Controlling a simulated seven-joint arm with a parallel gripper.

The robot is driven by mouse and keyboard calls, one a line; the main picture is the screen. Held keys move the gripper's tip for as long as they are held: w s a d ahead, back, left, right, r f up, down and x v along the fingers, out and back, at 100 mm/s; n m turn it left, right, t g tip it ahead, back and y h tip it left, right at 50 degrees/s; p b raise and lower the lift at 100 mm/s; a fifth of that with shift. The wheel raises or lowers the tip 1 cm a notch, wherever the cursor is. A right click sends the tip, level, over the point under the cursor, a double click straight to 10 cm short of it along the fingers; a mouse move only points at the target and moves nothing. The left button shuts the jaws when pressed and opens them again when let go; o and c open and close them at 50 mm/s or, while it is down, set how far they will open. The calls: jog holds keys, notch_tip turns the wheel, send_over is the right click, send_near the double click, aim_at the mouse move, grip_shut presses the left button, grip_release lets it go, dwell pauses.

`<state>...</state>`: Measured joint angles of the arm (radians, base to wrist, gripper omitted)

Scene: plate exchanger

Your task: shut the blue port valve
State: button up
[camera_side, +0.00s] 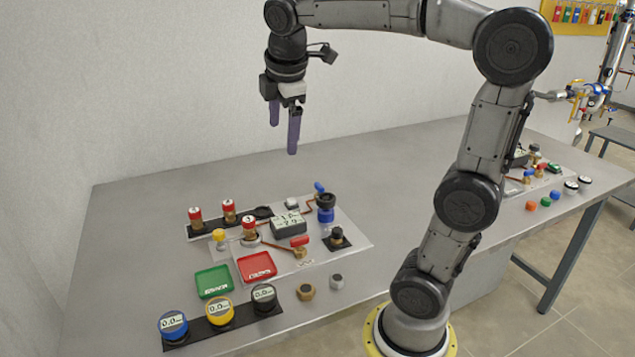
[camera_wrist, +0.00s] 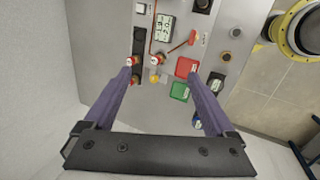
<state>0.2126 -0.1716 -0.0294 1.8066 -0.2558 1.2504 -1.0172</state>
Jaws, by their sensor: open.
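A small valve with a blue handle (camera_side: 319,187) stands at the back right of the light panel (camera_side: 352,240). The handle looks slanted, but its exact setting is too small to tell. A valve with a red handle (camera_side: 299,241) is nearer the front, and also shows in the wrist view (camera_wrist: 191,37). I cannot make out the blue handle in the wrist view. My gripper (camera_side: 283,130) hangs high above the back of the table, left of the blue-handled valve and well apart from it. Its purple fingers point down, spread and empty, and frame the panel's left part in the wrist view (camera_wrist: 160,75).
A blue part with a black top (camera_side: 326,208) stands close beside the blue handle. A grey display box (camera_side: 289,225), red-capped fittings (camera_side: 228,208), green (camera_side: 213,281) and red (camera_side: 256,266) trays and several round gauges (camera_side: 219,310) crowd the area. The back-left table is clear.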

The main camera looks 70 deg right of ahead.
jog(key=w+d+f+g, duration=0.1)
jog(key=w+d+g, duration=0.1)
jog(key=w+d, duration=0.4)
jog(key=g, duration=0.4)
send_over(319, 185)
jog(key=w+a, duration=0.4)
notch_tip(319, 185, down, 14)
jog(key=shift+m, duration=0.4)
jog(key=x, duration=1.3)
jog(key=shift+f, duration=0.1)
jog(key=shift+c, duration=0.2)
jog(key=c, duration=1.3)
jog(key=shift+c, duration=0.2)
